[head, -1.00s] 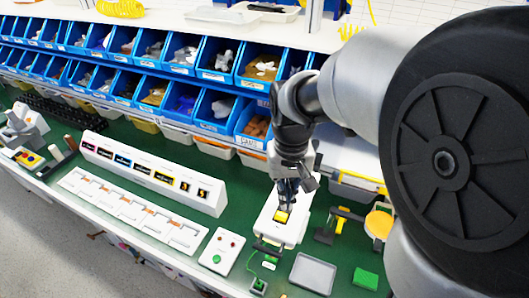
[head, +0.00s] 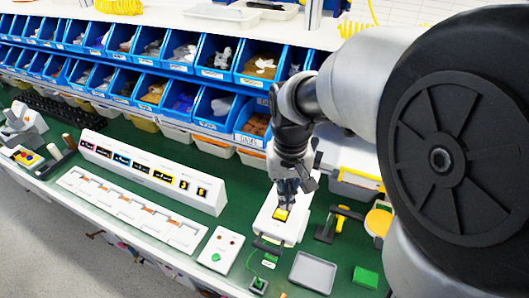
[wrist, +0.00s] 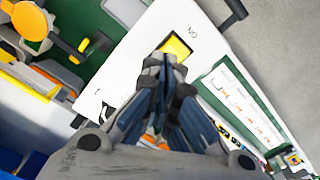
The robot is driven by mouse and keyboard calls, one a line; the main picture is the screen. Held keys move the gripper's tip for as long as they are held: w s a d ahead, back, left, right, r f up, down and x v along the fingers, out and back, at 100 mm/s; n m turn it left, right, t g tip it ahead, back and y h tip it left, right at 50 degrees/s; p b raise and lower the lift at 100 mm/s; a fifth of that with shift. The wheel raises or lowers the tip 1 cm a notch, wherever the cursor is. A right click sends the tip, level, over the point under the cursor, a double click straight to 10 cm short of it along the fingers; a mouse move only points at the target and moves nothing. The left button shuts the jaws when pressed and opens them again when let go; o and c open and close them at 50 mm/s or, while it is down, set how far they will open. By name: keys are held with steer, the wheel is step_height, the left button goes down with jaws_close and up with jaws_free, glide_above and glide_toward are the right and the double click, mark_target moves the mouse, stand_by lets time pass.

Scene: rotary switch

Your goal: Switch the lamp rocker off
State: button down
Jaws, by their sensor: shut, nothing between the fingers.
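The lamp rocker (head: 281,214) is a small yellow rocker set in the top of a white box (head: 289,232) on the green bench. It also shows in the wrist view (wrist: 178,46), with ON printed beside it and another mark, too small to read, near the box's other end. My gripper (head: 285,204) points down at the rocker. Its fingertips (wrist: 167,61) are shut and empty, right at the rocker's edge, and cover part of it. I cannot tell whether they touch it. Which way the rocker is tilted is not clear.
Left of the box stands a white panel (head: 218,249) with red and green buttons. A grey tray (head: 313,271) and green block (head: 366,277) lie in front to the right. A black and yellow tool (head: 338,222) stands close on the right. Blue bins (head: 215,107) line the back.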

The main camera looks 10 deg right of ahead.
steer(key=shift+f+b, duration=0.4)
steer(key=shift+f, duration=0.2)
steer(key=shift+r, duration=0.1)
steer(key=shift+r+p, duration=3)
steer(key=shift+r, duration=0.5)
